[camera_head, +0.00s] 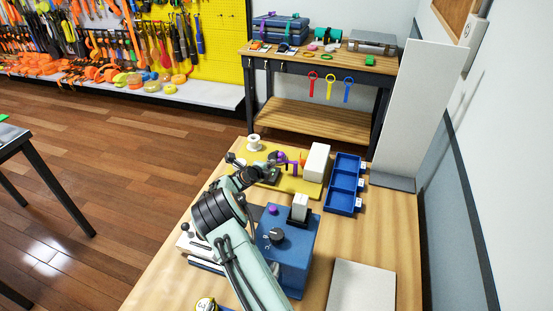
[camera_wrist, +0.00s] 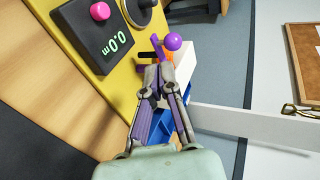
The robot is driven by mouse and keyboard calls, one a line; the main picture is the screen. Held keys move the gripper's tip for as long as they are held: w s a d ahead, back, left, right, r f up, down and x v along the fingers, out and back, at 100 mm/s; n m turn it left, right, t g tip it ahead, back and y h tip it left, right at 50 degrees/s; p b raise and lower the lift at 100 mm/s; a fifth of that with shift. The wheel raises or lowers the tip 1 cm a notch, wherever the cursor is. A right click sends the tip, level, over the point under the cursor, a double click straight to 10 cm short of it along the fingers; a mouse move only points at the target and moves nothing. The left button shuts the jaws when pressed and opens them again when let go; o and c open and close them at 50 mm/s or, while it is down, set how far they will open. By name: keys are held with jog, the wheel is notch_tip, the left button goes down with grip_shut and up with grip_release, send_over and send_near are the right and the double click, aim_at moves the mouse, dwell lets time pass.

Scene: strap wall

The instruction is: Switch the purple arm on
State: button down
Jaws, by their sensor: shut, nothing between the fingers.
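A purple arm with a round ball end (camera_wrist: 173,42) rises from a yellow board (camera_wrist: 128,88) in the wrist view. An orange part shows beside it, partly behind my fingertips. In the head view the purple arm (camera_head: 281,157) is small, on the yellow board (camera_head: 291,189) near the middle of the table. My gripper (camera_wrist: 158,72) is shut and empty, its tips at the purple arm's lower part; I cannot tell whether they touch. In the head view my gripper (camera_head: 267,170) is close to the purple arm and partly hides the board.
A black box with a green readout and pink button (camera_wrist: 100,11) sits on the board. A white block (camera_head: 316,162) and blue compartment tray (camera_head: 332,200) stand to the right. A blue box with a dark knob (camera_head: 277,235) stands nearer. The table's front right holds a pale slab (camera_head: 361,287).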

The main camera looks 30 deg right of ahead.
aim_at(280, 157)
jog(key=shift+r+x, duration=0.25)
jog(key=shift+x, duration=0.8)
jog(key=shift+r+x, duration=0.2)
jog(key=shift+x, duration=0.9)
jog(key=shift+w+d, duration=0.25)
jog(key=shift+w+d, duration=0.25)
jog(key=shift+w, duration=0.5)
jog(key=shift+s, duration=0.1)
jog(key=shift+s+a, duration=0.2)
jog(key=shift+s, duration=0.55)
